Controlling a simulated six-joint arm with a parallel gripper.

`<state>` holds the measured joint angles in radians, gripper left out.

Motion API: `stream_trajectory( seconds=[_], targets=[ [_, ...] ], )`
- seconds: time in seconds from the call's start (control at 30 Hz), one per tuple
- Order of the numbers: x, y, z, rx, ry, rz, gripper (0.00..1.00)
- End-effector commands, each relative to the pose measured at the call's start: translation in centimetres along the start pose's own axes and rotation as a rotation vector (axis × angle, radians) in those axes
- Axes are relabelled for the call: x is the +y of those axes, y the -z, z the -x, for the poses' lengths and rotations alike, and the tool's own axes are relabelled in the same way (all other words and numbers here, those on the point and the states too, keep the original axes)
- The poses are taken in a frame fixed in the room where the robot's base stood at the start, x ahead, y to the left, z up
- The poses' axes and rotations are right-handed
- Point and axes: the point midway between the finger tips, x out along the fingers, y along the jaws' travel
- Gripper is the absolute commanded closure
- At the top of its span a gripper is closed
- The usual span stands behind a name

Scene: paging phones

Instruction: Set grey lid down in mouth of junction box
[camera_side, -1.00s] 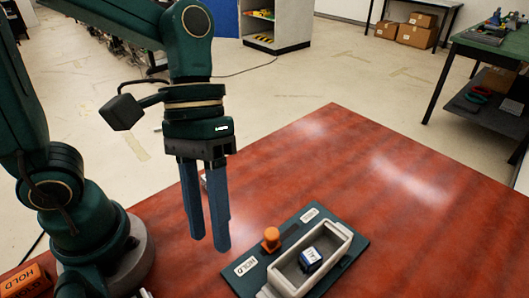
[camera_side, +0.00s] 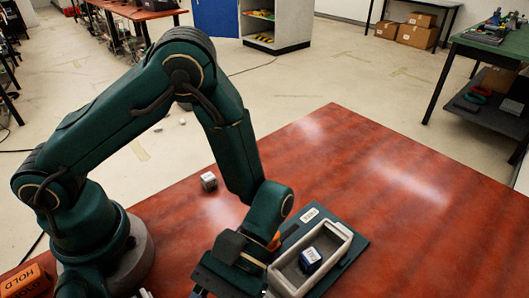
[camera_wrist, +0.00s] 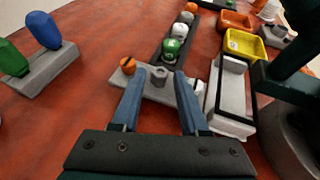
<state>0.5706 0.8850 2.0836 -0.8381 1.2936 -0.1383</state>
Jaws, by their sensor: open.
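The junction box (camera_side: 343,250), pale and open-topped, stands on a dark green board in the side view, with a blue and white block (camera_side: 311,259) inside. In the wrist view, what appears to be the grey lid (camera_wrist: 150,98) is a flat grey plate with a raised grey knob. My gripper (camera_wrist: 159,76) is open, its two blue fingers apart on either side of the knob. I cannot tell whether they touch the plate. The fingers lie out of the side view, below its bottom edge.
The wrist view shows a rack of coloured balls (camera_wrist: 174,47), a yellow tray (camera_wrist: 243,45), an orange tray (camera_wrist: 237,21), an open rectangular frame (camera_wrist: 230,95) and a grey block with blue and green knobs (camera_wrist: 42,73). A small pale cube (camera_side: 208,181) sits on the red table (camera_side: 400,190).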

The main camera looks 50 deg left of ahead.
Motion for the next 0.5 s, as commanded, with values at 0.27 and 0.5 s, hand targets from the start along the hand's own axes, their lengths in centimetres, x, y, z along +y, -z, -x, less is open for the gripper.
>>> stream_trajectory(
  seconds=[0.27,0.5],
  targets=[
    [-0.1,0.0,-3.2,0.002,0.003,0.000,0.56],
    [-0.1,0.0,-3.5,0.003,0.000,0.001,0.56]
  ],
)
